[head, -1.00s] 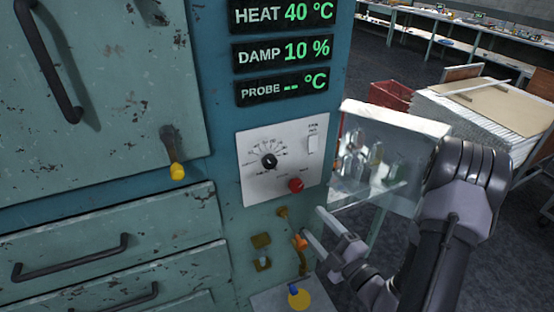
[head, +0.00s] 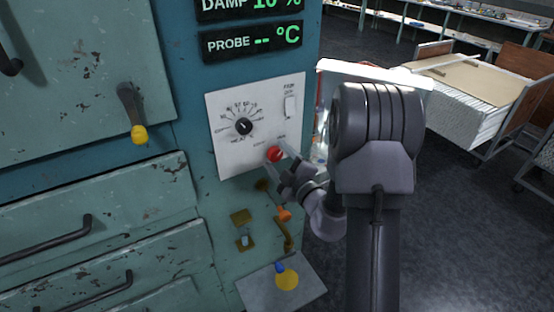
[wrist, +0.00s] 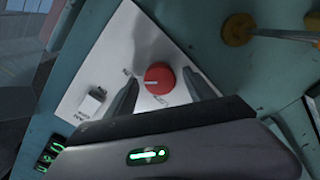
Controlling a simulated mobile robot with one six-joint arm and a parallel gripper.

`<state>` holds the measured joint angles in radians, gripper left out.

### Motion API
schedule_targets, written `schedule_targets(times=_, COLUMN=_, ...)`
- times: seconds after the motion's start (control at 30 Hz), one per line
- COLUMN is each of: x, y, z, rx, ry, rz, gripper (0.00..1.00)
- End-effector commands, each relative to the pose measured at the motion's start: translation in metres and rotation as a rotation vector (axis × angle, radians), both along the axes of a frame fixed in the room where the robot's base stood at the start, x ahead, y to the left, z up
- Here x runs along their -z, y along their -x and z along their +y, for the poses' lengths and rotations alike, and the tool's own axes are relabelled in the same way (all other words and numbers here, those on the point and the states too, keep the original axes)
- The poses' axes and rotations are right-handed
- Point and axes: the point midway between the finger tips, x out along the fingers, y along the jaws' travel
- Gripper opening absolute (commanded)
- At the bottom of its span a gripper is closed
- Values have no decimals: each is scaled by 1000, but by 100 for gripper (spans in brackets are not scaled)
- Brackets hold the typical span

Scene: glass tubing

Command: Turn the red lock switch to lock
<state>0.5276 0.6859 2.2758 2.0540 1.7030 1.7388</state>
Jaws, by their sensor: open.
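The red lock switch (head: 274,154) is a round red knob low on the white control panel (head: 228,158). In the wrist view the red knob (wrist: 159,78) shows a light line on its face, with small lettering beside it too blurred to read surely. My gripper (head: 277,160) is open, its fingers on either side of the knob. In the wrist view my gripper (wrist: 162,86) has one finger left and one right of the knob, with gaps visible. Whether the fingers touch it cannot be told.
A black dial (head: 243,126) and a white rocker switch (head: 290,106) are on the same panel. Below are brass fittings (head: 240,217) and an orange-tipped lever (head: 284,213). A drawer cart (head: 470,95) stands at right.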

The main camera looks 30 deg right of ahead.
Motion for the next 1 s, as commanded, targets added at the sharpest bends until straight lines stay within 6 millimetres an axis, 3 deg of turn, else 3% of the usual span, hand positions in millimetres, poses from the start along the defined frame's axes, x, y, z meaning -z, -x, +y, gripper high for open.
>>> schedule_targets(times=0.33, x=0, y=-5, z=0, rx=-1, ry=1, rz=1, gripper=61)
schedule_targets(times=0.63, x=0, y=-5, z=0, rx=-1, ry=1, rz=1, gripper=2)
schedule_targets(times=1.0, x=0, y=-5, z=0, rx=-1, ry=74, rz=-2, gripper=1)
